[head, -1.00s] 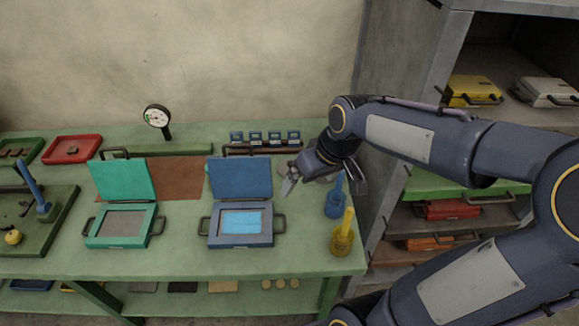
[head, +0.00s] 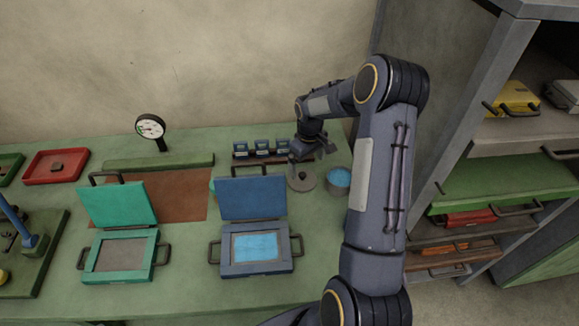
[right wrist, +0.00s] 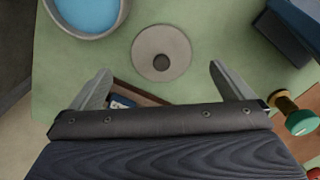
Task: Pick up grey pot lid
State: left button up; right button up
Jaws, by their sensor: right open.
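The grey pot lid (head: 302,184) is a flat round disc with a dark knob. It lies on the green table, just left of a grey pot (head: 338,188) with blue contents. In the right wrist view the lid (right wrist: 145,48) is near the top centre, ahead of and between the fingers. My right gripper (head: 306,158) is open and empty, close to the lid at its far side. In the right wrist view its two fingers (right wrist: 160,72) are spread wide. I cannot tell its exact height above the lid. My left gripper is not in view.
A blue hinged press (head: 256,262) stands open left of the lid, with a teal one (head: 121,281) further left. A rack with small blue blocks (head: 262,147) stands behind. Shelves (head: 480,200) stand on the right. The pot (right wrist: 85,32) is close by the lid.

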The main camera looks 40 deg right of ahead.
aim_at(304, 175)
jog(key=shift+w+d+f, duration=0.1)
jog(key=shift+w+f, duration=0.1)
jog(key=shift+w, duration=0.05)
notch_tip(304, 175, down, 3)
jog(key=shift+r+b, duration=0.2)
jog(key=shift+b, duration=0.7)
jog(key=f, duration=0.1)
jog(key=f+b, duration=0.1)
jog(key=f, duration=0.1)
jog(key=f+b, duration=0.1)
jog(key=f, duration=0.1)
jog(key=shift+w+a, duration=0.2)
jog(key=shift+w, duration=0.05)
jog(key=shift+r, duration=0.1)
jog(key=shift+c, duration=0.3)
jog(key=c, duration=0.7)
jog(key=shift+o, duration=0.2)
